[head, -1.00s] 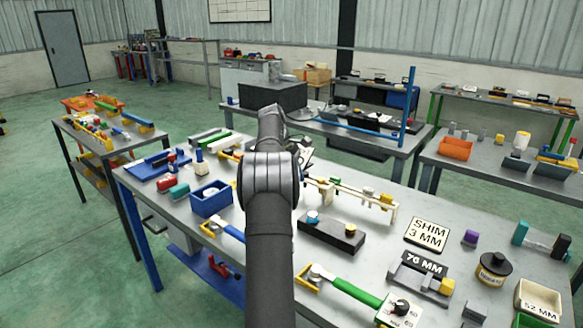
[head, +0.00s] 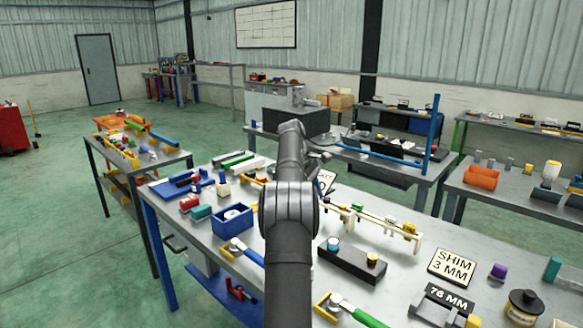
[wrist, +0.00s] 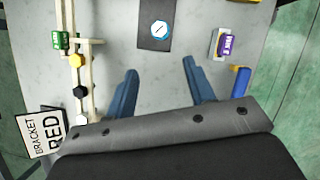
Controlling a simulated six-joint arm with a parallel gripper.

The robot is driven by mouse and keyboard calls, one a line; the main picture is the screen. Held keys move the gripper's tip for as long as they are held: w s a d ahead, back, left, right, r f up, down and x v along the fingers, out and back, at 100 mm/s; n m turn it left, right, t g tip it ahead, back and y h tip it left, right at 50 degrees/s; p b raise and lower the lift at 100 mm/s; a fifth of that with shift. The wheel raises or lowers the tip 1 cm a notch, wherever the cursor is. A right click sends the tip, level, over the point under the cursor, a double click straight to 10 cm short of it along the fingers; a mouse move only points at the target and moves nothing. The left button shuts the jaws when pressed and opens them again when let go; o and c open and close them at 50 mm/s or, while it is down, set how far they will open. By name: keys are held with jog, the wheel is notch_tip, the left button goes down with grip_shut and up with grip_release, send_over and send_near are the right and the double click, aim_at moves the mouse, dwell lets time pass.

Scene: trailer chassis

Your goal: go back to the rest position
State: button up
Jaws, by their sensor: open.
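My gripper (wrist: 160,72) is open, with its two blue fingers apart and nothing between them in the wrist view. It is above the grey bench top. In the head view my own arm reaches away over the workbench (head: 410,290) and hides the gripper. A cream rail frame (head: 378,222) with green, yellow and other small pieces stands on the bench right of my arm. It also shows left of the fingers in the wrist view (wrist: 92,85). A dark block (head: 350,264) with a blue-topped and a yellow-topped part lies nearer.
A blue bin (head: 232,221) is left of my arm. A "SHIM 3 MM" plate (head: 452,267) and a "76 MM" piece (head: 447,298) are at the right. A "BRACKET RED" card (wrist: 42,133) shows in the wrist view. A side table (head: 140,158) stands left, with open floor beyond.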

aim_at(333, 240)
jog(key=x, duration=1.6)
jog(key=shift+d, duration=0.1)
jog(key=shift+r, duration=0.1)
jog(key=v, duration=1.7)
jog(key=x, duration=1.7)
jog(key=shift+f, duration=0.2)
jog(key=m+g, duration=0.1)
jog(key=m, duration=0.3)
jog(key=shift+w+d+y, duration=0.15)
jog(key=shift+y, duration=0.25)
jog(key=m, duration=0.2)
jog(key=m+g+y, duration=0.1)
jog(key=m, duration=0.1)
jog(key=shift+w+d+r+m+y, duration=0.1)
jog(key=shift+d+m+y, duration=0.05)
jog(key=shift+m+y, duration=0.2)
jog(key=m, duration=0.2)
jog(key=m+y, duration=0.1)
jog(key=m, duration=0.1)
jog(key=shift+d+m+g+y, duration=0.15)
jog(key=shift+m+g+y, duration=0.1)
jog(key=shift+g, duration=0.05)
jog(key=shift+d+m+y, duration=0.1)
jog(key=shift+m+y, duration=0.7)
jog(key=shift+m, duration=1.1)
